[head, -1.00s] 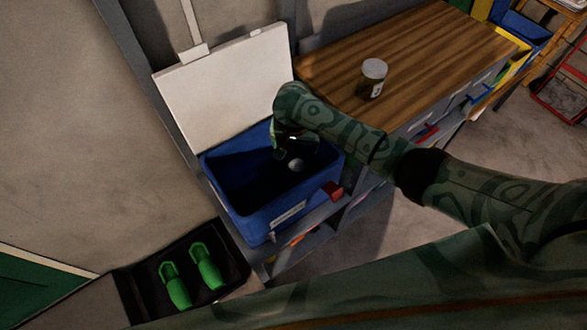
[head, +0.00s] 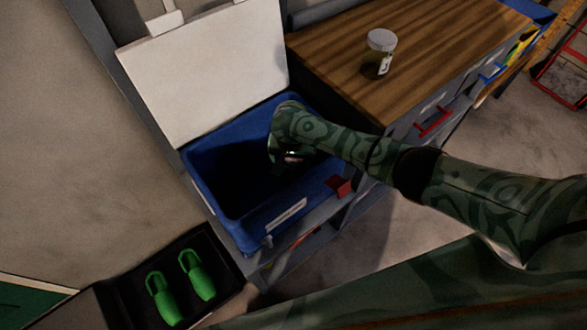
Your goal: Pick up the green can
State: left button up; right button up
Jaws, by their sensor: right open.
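No green can shows clearly. My right gripper (head: 291,157) is open, low over the right side of the open blue bin (head: 228,225). Its fingers are dark and partly hidden by my wrist. The bin's inside is in deep shadow, so I cannot tell what lies under the gripper. A jar or can with a pale lid and a murky greenish-brown body (head: 377,62) stands upright on the wooden worktop (head: 430,45), apart from the gripper. My left gripper is not in view.
A white lid panel (head: 205,75) stands open behind the bin. A red handle (head: 338,186) sits at the bin's right edge. Green slippers (head: 196,277) lie in a black tray (head: 225,255) at the front left. Free floor (head: 400,225) shows at right.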

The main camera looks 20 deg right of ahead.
jog(key=f+b, duration=0.2)
jog(key=f, duration=0.1)
jog(key=f+b, duration=0.1)
jog(key=f, duration=0.1)
jog(key=shift+w+d+f, duration=0.1)
jog(key=shift+w+d, duration=0.05)
jog(key=shift+d, duration=0.25)
jog(key=shift+r, duration=0.3)
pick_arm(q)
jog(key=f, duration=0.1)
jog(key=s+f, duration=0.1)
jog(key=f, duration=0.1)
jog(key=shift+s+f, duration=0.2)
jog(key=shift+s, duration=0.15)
pick_arm(e)
jog(key=c, duration=1.1)
